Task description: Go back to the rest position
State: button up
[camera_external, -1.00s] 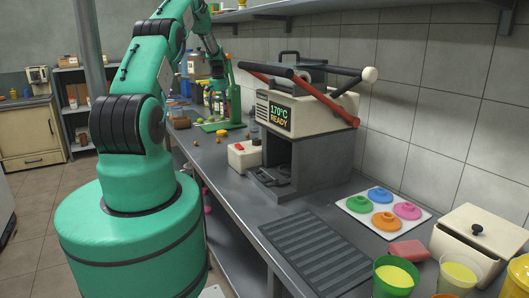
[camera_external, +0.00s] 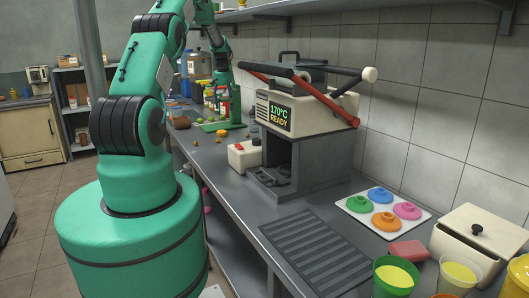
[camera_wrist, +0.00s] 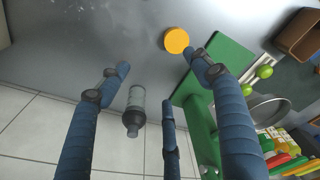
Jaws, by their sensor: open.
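My gripper (camera_wrist: 157,62) shows in the wrist view with its blue, jointed fingers spread apart and nothing between the tips. It hangs over the grey worktop (camera_wrist: 90,45). A yellow-orange disc (camera_wrist: 176,40) lies just beyond the right fingertip. A grey cylindrical bottle-like thing (camera_wrist: 134,110) shows between the fingers, not gripped. In the external view my green arm reaches to the far end of the counter, and the fingers are too small there to make out.
A green board (camera_wrist: 215,75), limes (camera_wrist: 264,72), a metal bowl (camera_wrist: 265,108) and a brown box (camera_wrist: 300,35) lie to the right. The press (camera_external: 310,115) stands against the tiled wall (camera_external: 420,80). Cups, a coloured-lid tray (camera_external: 352,205) and a drain mat (camera_external: 310,250) are nearer the camera.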

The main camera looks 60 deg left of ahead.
jog(key=w+d+r+t+b, duration=0.1)
jog(key=w+d+r, duration=0.2)
jog(key=d+r, duration=0.75)
jog(key=w+d+r+t, duration=0.1)
jog(key=w+d+r, duration=0.3)
jog(key=d+r, duration=0.65)
jog(key=s+d+r, duration=0.2)
jog(key=d+r, duration=0.2)
jog(key=d, duration=0.7)
jog(key=s+d+r+m+t+h, duration=0.1)
jog(key=d+r, duration=0.3)
jog(key=d, duration=0.7)
jog(key=s+d+r+m+t+b, duration=0.1)
jog(key=s+d+r, duration=0.3)
jog(key=d, duration=0.8)
jog(key=shift+r+h, duration=0.3)
jog(key=shift+r, duration=0.15)
jog(key=s+d+f+m+p, duration=0.1)
jog(key=s+d+m, duration=0.4)
jog(key=s+d, duration=0.6)
jog(key=s+d+f+m+p, duration=0.1)
jog(key=s+d+f+m, duration=0.1)
jog(key=s+d+m, duration=0.4)
jog(key=s+d, duration=0.5)
jog(key=s, duration=0.2)
jog(key=shift+d+f+m+t, duration=0.15)
jog(key=shift+f+m+t, duration=0.15)
jog(key=shift+t, duration=0.1)
